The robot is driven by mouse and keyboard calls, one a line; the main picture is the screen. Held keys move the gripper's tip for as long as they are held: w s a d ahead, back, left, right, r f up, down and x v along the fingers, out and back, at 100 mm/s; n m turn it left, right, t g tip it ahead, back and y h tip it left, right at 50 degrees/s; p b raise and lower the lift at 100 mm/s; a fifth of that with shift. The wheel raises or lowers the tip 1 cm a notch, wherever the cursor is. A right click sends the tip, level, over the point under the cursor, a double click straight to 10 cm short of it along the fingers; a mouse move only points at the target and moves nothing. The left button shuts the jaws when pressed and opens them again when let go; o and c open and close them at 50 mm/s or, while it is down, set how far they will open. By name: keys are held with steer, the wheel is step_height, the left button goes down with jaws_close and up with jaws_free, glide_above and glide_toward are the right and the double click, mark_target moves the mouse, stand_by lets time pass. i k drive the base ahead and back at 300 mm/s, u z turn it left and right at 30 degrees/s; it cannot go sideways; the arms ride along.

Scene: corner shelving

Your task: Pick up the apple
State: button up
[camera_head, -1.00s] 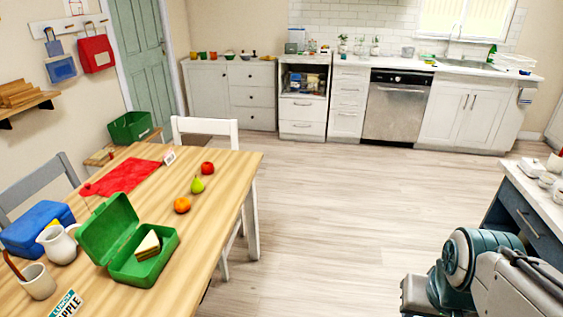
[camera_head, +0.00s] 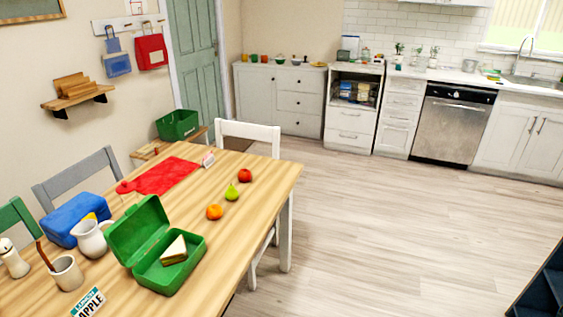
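A red apple (camera_head: 245,175) sits on the wooden table (camera_head: 262,200), near its far right corner. A green pear (camera_head: 231,192) and an orange (camera_head: 214,212) lie in a line with it toward the near side. An open green lunchbox (camera_head: 170,291) with a sandwich (camera_head: 174,250) in it stands nearer on the table. A small card reading "APPLE" (camera_head: 88,302) lies at the near edge. My gripper is not in view.
A blue box (camera_head: 78,222), a white pitcher (camera_head: 91,238) and a mug (camera_head: 67,273) stand on the table's left. A red cloth (camera_head: 165,177) lies at the back. A white chair (camera_head: 250,132) stands behind the table. The wooden floor (camera_head: 385,235) to the right is clear.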

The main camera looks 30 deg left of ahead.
mark_target(245, 175)
steer(key=u, duration=0.2)
steer(key=i, duration=1.55)
steer(key=u, duration=0.75)
steer(key=i, duration=1.35)
steer(key=u, duration=1.75)
steer(key=i, duration=0.85)
steer(key=u, duration=0.75)
